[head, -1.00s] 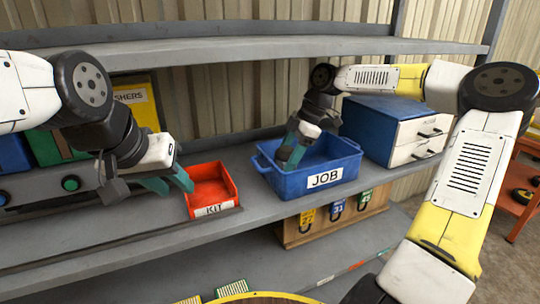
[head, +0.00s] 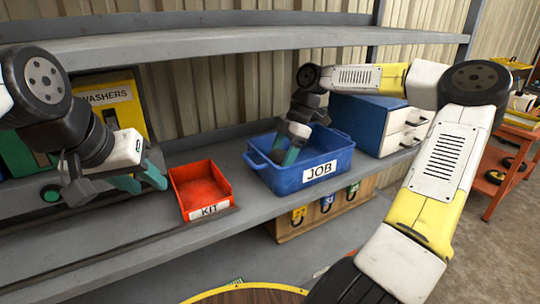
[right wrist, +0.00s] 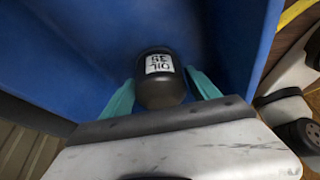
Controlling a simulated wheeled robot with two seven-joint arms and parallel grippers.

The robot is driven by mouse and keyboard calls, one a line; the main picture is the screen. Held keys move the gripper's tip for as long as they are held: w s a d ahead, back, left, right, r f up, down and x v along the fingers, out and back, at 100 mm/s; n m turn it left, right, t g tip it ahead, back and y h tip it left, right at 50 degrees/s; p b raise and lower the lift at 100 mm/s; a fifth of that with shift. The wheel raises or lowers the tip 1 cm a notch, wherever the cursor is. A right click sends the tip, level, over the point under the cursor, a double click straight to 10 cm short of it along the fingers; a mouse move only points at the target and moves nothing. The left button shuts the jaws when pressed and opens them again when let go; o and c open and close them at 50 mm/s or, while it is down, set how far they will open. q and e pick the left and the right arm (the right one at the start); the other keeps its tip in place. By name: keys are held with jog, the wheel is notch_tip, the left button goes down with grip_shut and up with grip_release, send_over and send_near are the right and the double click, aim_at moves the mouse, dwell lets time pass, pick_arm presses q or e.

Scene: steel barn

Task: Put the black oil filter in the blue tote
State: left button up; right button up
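The black oil filter (right wrist: 162,88), with a white label reading OIL 35, shows in the right wrist view between the teal fingers of my right gripper (right wrist: 161,76). In the head view, my right gripper (head: 291,155) reaches down into the blue tote (head: 308,178) marked JOB.
A red KIT bin (head: 201,190) stands left of the tote on the grey shelf (head: 240,215). The upper shelf (head: 200,40) runs above.

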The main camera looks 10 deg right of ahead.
jog(key=v, duration=0.3)
jog(key=d, duration=0.4)
jog(key=w+d, duration=0.1)
jog(key=d, duration=0.7)
jog(key=shift+w+r, duration=0.1)
jog(key=shift+w, duration=0.3)
jog(key=shift+a, duration=0.15)
